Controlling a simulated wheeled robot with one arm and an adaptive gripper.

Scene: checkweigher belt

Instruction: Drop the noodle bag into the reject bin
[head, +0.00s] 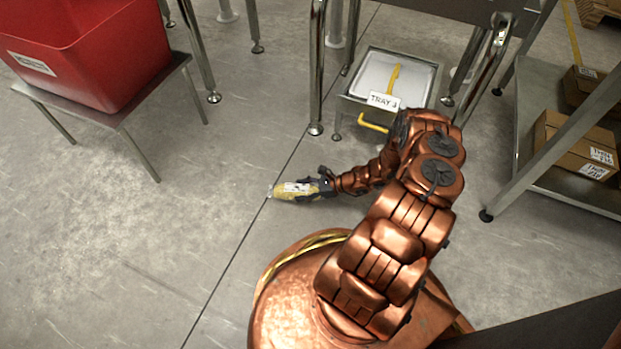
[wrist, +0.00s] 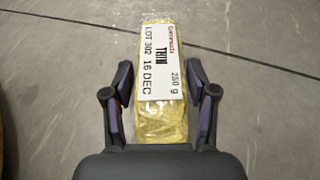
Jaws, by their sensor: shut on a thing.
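The noodle bag is a yellow clear-wrapped pack (head: 289,190) with a white label. In the wrist view the noodle bag (wrist: 160,112) lies lengthwise between the fingers, its label reading "LOT 302 16 DEC" and "250 g". My gripper (head: 315,188) is shut on it and holds it out over the bare floor; it also shows in the wrist view (wrist: 160,95). The reject bin is a red box (head: 95,65) with a white label, at the upper left of the head view, apart from the bag. Only part of the bin's inside is visible.
The bin stands on a low metal stand (head: 150,85) with thin legs. Ahead is a small tray unit (head: 352,112) labelled "TRAY 3" under metal table legs. Cartons (head: 575,145) sit on a shelf (head: 530,110) at the right. Floor between bag and bin is clear.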

